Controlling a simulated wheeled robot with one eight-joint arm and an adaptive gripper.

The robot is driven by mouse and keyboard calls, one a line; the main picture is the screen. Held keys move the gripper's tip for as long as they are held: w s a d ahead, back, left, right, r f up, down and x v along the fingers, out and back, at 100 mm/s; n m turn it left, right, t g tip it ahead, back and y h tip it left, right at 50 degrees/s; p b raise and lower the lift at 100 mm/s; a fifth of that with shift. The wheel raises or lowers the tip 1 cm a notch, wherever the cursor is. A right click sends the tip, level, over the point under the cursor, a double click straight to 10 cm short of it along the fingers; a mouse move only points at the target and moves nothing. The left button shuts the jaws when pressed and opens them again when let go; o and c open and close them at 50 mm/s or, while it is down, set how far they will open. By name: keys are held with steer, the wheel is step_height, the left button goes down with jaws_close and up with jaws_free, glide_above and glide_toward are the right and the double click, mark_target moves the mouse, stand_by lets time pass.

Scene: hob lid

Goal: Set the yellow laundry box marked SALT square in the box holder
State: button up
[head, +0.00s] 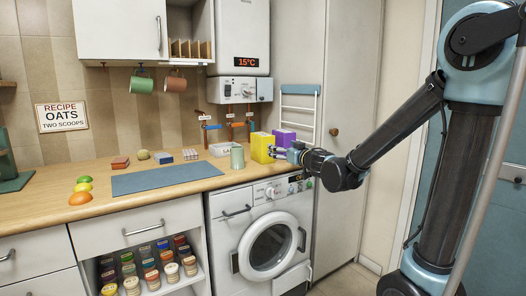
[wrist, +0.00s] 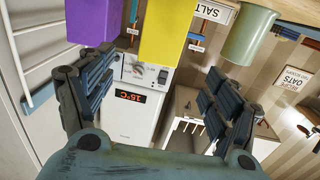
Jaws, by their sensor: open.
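The yellow box (head: 262,148) stands upright on the counter's right end; no lettering shows on its visible faces. In the wrist view the yellow box (wrist: 170,30) is ahead, between my finger lines. My gripper (head: 279,152) is beside the yellow box and before the purple box. In the wrist view my gripper (wrist: 155,72) has its fingers wide apart with nothing between them. A low white tray (head: 221,150), which looks like the box holder, is left of the yellow box. A white SALT label (wrist: 212,11) shows there in the wrist view; what it is fixed to is unclear.
A purple box (head: 285,137) stands close beside the yellow one. A green mug (head: 237,156) stands before the white tray. A blue-grey mat (head: 166,178) lies to the left. The washing machine (head: 266,240) is below; a towel rail (head: 299,108) is behind.

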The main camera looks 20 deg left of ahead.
mark_target(262, 141)
steer(key=x, duration=1.2)
steer(key=shift+a, duration=0.15)
steer(key=shift+f+x, duration=0.1)
steer(key=shift+x, duration=1.2)
steer(key=shift+f+x, duration=0.15)
steer(key=shift+x, duration=1.15)
steer(key=shift+c, duration=0.6)
steer(key=c, duration=1.3)
